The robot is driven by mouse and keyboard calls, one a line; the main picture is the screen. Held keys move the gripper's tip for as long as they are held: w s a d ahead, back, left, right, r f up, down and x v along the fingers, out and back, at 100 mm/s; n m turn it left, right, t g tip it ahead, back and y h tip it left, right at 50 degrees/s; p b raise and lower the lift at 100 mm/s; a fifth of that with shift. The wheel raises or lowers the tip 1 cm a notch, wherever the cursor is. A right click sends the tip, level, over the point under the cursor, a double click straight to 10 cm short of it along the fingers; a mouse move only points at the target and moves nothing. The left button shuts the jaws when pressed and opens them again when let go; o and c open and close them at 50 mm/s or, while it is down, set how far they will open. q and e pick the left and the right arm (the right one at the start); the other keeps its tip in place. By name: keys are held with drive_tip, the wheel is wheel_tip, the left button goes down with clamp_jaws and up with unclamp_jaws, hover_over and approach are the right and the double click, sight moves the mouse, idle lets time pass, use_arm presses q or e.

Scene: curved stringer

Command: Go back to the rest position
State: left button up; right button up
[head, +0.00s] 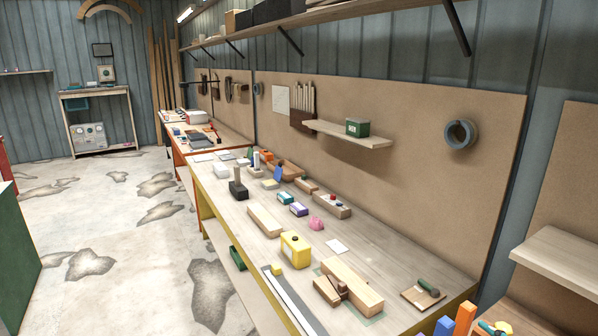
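Neither of my grippers nor my arms show in the head view. The head view looks along a long wooden workbench (395,262) against a panelled wall. On its near end are a yellow box (295,250), a large wood block (350,284) and a small wooden piece with a brown part (331,290). A long wood block (264,220), a pink object (316,223) and a black-based tool (238,187) stand farther along.
A small wall shelf (345,135) holds a green box (357,127). A long upper shelf (300,22) runs above. A green cabinet (15,240) stands at the left edge. The stained concrete floor (130,240) left of the bench is mostly clear.

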drive_tip(key=s+a+f+m+g+h, duration=0.35)
drive_tip(key=s+a+f+g, duration=0.3)
drive_tip(key=s+f, duration=0.65)
drive_tip(key=s+a+f+n+g+y, duration=0.25)
drive_tip(key=s+a+g, duration=0.25)
drive_tip(key=s+a, duration=0.65)
wheel_tip(320, 180, down, 36)
drive_tip(key=s+g+b, duration=0.1)
drive_tip(key=s+b, duration=0.1)
drive_tip(key=b, duration=1)
use_arm(q)
wheel_tip(320, 180, down, 21)
drive_tip(key=w+b, duration=0.1)
drive_tip(key=b, duration=0.8)
drive_tip(key=shift+d+f, duration=0.15)
drive_tip(key=shift+d, duration=0.15)
use_arm(e)
drive_tip(key=s+d+f, duration=0.1)
drive_tip(key=s+f, duration=0.6)
drive_tip(key=f, duration=0.4)
drive_tip(key=s+d+f+g+h, duration=0.1)
drive_tip(key=s+f, duration=0.7)
drive_tip(key=f, duration=0.3)
drive_tip(key=shift+s+d+n, duration=0.15)
drive_tip(key=shift+d+n, duration=0.15)
drive_tip(key=shift+d, duration=0.05)
use_arm(q)
drive_tip(key=shift+w, duration=0.1)
use_arm(e)
drive_tip(key=shift+f, duration=0.1)
